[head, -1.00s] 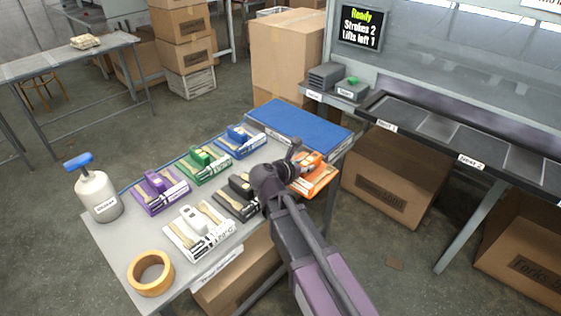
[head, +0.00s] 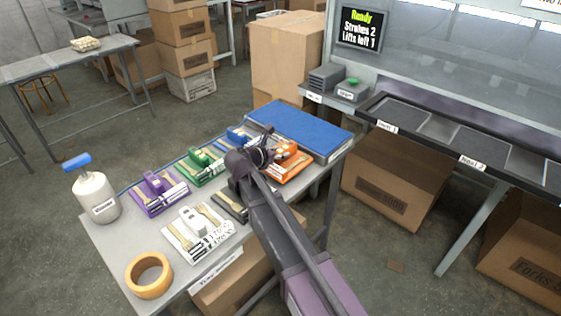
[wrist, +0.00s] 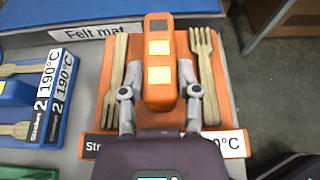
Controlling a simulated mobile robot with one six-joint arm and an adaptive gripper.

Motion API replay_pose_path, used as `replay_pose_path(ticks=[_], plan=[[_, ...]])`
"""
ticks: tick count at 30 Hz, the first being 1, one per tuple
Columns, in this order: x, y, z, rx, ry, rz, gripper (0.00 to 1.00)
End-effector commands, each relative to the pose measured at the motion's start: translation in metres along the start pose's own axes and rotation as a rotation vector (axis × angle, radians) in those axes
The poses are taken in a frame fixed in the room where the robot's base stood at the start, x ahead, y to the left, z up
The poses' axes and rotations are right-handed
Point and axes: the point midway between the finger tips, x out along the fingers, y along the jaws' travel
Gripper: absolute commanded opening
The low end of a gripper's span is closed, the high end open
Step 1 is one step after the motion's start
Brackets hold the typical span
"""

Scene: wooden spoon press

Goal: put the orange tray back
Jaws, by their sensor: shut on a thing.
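The orange tray (head: 293,173) is at the right end of the grey table, in front of the blue felt mat. In the wrist view the orange tray (wrist: 222,98) carries wooden forks on both sides of its orange handle block (wrist: 160,70). My gripper (head: 262,155) is over the tray. In the wrist view my gripper (wrist: 160,95) is shut on the handle block, one finger on each side. The arm hides part of the tray's front and of the black tray. I cannot tell whether the tray touches the table.
Purple (head: 160,193), green (head: 204,166), blue (head: 238,136), white (head: 195,233) and black (head: 228,205) trays stand close by on the table. The felt mat (head: 300,130) lies behind.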

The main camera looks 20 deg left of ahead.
Motion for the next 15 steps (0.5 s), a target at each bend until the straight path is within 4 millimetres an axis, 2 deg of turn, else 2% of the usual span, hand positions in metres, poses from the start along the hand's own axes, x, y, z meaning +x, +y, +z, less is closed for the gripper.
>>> replay_pose_path(ticks=[5,15], plan=[[0.002,0.000,-0.004,0.000,-0.001,0.001,0.00],[0.011,0.000,-0.027,-0.001,-0.001,0.001,0.00]])
